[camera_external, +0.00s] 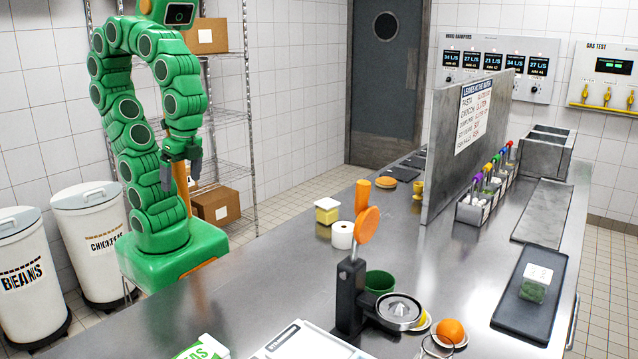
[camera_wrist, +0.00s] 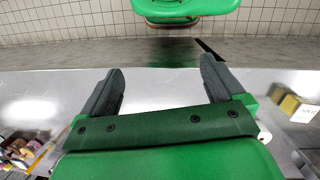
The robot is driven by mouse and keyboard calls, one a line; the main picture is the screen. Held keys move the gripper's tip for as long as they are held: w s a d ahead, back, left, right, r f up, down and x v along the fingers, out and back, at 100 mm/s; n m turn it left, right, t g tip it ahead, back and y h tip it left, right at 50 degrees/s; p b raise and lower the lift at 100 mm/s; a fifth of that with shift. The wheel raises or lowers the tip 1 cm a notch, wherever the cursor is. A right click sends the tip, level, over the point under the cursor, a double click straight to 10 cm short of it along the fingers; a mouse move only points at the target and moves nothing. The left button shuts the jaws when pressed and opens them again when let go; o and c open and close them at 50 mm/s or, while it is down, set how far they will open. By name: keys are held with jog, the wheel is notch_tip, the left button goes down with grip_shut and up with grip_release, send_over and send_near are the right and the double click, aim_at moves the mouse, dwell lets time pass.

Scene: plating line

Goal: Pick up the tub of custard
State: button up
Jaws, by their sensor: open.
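A small yellow tub with a pale lid (camera_external: 327,211), which looks like the custard, stands upright on the steel counter, left of centre in the external view. Its label is too small to read. A yellow and white block-shaped thing at the right edge of the wrist view (camera_wrist: 298,108) looks like the same tub. My gripper (camera_external: 181,172) hangs beside my green arm, to the left of the tub and well apart from it. In the wrist view my gripper (camera_wrist: 161,78) has its dark fingers wide apart with nothing between them.
A white roll (camera_external: 342,236) stands close to the tub, with an orange-topped juicer (camera_external: 352,290) and a green cup (camera_external: 379,282) nearer the camera. A metal divider (camera_external: 470,135) runs behind. The steel counter (camera_external: 260,285) is bare to the tub's left.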

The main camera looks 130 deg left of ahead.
jog(key=w+a+n+t+h, duration=0.35)
jog(key=w+n+h, duration=0.25)
jog(key=w+n, duration=0.5)
jog(key=n+t+y, duration=0.5)
jog(key=n+t, duration=0.7)
jog(key=n, duration=1)
send_over(320, 201)
jog(key=s+a, duration=0.2)
jog(key=s, duration=0.3)
notch_tip(320, 201, down, 15)
jog(key=shift+w+f, duration=0.15)
jog(key=shift+w+a+f, duration=0.1)
jog(key=shift+f, duration=0.3)
jog(key=shift+d+x, duration=0.15)
jog(key=shift+x, duration=1.35)
jog(key=shift+d+x, duration=0.15)
jog(key=shift+x, duration=1.4)
jog(key=shift+w+f, duration=0.25)
jog(key=shift+w, duration=0.4)
